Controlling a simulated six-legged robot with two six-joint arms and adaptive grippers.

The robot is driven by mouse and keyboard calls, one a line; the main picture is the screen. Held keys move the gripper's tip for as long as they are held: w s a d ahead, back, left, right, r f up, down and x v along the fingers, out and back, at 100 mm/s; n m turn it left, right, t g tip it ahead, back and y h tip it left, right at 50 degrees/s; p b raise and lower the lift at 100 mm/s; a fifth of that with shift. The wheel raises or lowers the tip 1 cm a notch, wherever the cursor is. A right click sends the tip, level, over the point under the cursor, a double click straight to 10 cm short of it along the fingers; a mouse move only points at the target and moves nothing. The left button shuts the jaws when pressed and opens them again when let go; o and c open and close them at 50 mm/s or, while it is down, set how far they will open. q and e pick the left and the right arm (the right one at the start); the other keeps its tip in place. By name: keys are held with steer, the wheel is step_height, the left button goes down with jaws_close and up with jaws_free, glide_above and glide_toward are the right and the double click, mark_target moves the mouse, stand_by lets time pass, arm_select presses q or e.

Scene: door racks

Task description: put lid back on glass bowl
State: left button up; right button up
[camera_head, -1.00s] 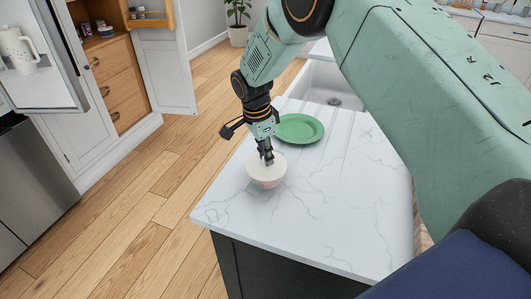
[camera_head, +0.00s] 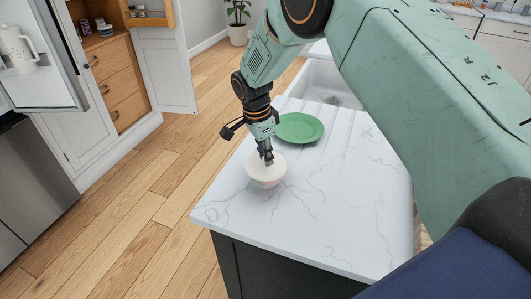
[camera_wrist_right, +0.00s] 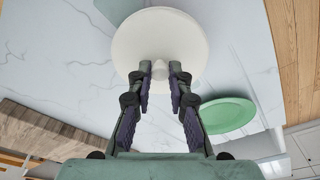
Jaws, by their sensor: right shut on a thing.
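The white round lid (camera_head: 256,167) sits over the glass bowl (camera_head: 266,183) on the marble counter, with only the bowl's pinkish lower part showing beneath it. In the right wrist view the lid (camera_wrist_right: 160,30) is a pale disc with a small knob (camera_wrist_right: 175,70) between my fingers, and it hides the bowl. My right gripper (camera_head: 267,160) points down at the lid's middle and is shut on the knob; it also shows in the right wrist view (camera_wrist_right: 160,75). I cannot tell whether the lid is fully seated on the rim. My left gripper is not in view.
A green plate (camera_head: 299,128) lies on the counter (camera_head: 330,215) just behind the bowl. A sink (camera_head: 330,88) is farther back. The counter's front and left edges are close to the bowl; its right part is clear.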

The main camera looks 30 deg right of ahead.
steer(key=o, duration=0.9)
steer(key=o, duration=0.5)
steer(key=shift+r, duration=0.15)
steer(key=shift+r+p, duration=2.65)
steer(key=shift+r, duration=0.8)
